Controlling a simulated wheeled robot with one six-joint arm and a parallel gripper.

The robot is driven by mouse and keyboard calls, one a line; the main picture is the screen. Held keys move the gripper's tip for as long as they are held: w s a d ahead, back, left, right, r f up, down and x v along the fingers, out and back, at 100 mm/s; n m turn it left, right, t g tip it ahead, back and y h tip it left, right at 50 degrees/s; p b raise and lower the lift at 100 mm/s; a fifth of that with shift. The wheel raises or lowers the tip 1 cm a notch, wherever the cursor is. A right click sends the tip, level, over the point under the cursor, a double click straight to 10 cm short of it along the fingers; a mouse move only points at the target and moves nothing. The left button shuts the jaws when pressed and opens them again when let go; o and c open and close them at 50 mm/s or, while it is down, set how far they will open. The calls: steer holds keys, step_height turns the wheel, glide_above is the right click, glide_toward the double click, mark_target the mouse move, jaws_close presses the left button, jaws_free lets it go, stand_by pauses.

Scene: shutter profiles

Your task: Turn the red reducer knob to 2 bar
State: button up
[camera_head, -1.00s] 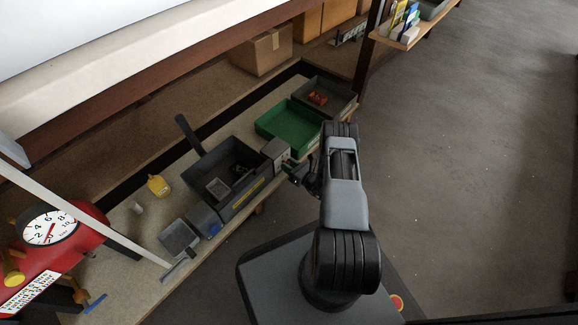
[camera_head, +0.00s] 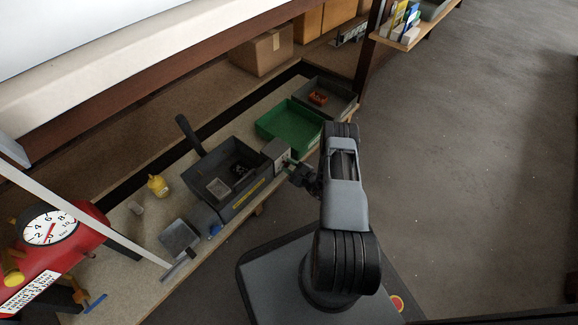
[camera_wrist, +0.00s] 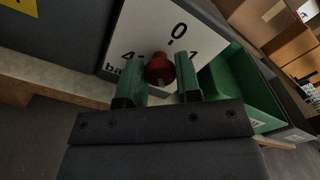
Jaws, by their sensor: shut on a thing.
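The red reducer knob (camera_wrist: 160,68) sits on a white dial plate (camera_wrist: 150,25) in the wrist view. The plate shows a 0 at the top, a 4 at left, part of "bar", and a figure at right partly covered by a finger. My gripper (camera_wrist: 160,75) has its green fingers on either side of the knob and is shut on it. A pale mark shows at the knob's near edge, but I cannot read its setting. In the head view my gripper (camera_head: 298,172) is at the right end of the dark box; the knob is hidden there.
The dark open box (camera_head: 212,190) stands on the bench, with a green tray (camera_head: 272,118) behind it. A grey tray (camera_head: 163,238), a yellow bottle (camera_head: 158,185) and a red machine with a gauge (camera_head: 50,228) are at left. The floor at right is clear.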

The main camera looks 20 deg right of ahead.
steer(key=shift+n, duration=1.9)
steer(key=o, duration=0.9)
